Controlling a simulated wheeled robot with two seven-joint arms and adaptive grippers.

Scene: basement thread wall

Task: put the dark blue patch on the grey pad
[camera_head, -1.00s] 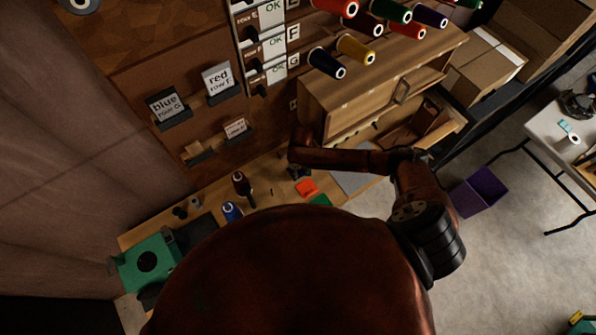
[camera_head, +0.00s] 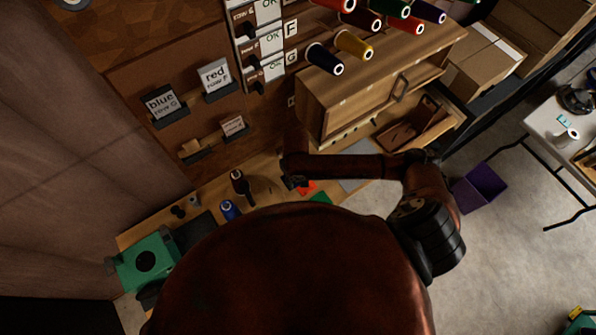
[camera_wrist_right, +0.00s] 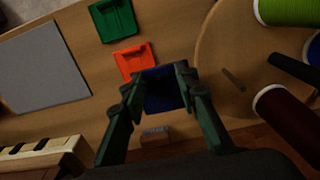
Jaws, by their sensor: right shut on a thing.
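The dark blue patch (camera_wrist_right: 163,90) is between the fingers of my right gripper (camera_wrist_right: 159,79) in the right wrist view. The gripper is shut on it; I cannot tell whether the patch still touches the table. In the head view the right gripper (camera_head: 296,183) is small and dark, beside the orange patch, and the blue patch cannot be made out. The grey pad (camera_wrist_right: 45,70) lies flat and bare at the left of the wrist view. It also shows in the head view (camera_head: 357,184), partly behind my right forearm. My left gripper is not in view.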

